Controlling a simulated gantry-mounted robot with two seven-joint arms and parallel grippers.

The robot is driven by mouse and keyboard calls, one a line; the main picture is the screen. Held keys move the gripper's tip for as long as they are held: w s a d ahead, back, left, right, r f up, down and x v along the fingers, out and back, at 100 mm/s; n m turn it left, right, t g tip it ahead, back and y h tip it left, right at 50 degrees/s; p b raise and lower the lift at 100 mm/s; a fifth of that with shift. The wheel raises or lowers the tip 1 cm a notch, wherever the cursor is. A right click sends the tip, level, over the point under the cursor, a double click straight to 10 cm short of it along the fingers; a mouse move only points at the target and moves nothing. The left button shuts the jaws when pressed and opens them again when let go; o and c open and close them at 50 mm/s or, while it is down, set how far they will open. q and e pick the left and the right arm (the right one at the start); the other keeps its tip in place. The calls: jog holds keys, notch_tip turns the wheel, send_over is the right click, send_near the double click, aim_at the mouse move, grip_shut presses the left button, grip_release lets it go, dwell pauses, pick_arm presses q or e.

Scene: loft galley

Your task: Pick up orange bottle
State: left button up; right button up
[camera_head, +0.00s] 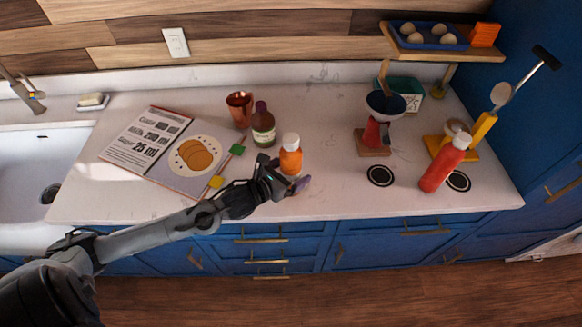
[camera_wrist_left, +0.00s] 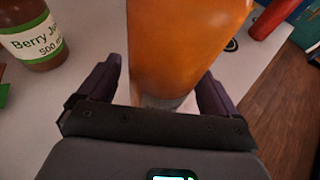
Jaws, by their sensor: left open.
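The orange bottle (camera_head: 290,158) with a white cap stands upright on the white counter, near its front edge. My left gripper (camera_head: 284,181) is at the bottle's front side in the head view. In the left wrist view the orange bottle (camera_wrist_left: 185,50) fills the middle, between the two dark purple fingers of my left gripper (camera_wrist_left: 163,92). The fingers are open, one on each side of the bottle. A gap shows beside the left finger; contact on the right side is hard to tell. My right gripper is in neither view.
A berry juice bottle (camera_head: 263,128) stands close behind and left; it also shows in the left wrist view (camera_wrist_left: 33,35). A copper mug (camera_head: 240,108) and open cookbook (camera_head: 150,140) lie further left. A red bottle (camera_head: 443,165) stands right.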

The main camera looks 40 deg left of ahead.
pick_arm(q)
jog(key=shift+w, duration=0.1)
jog(key=c, duration=1.3)
jog(key=shift+c, duration=0.6)
jog(key=shift+r, duration=0.1)
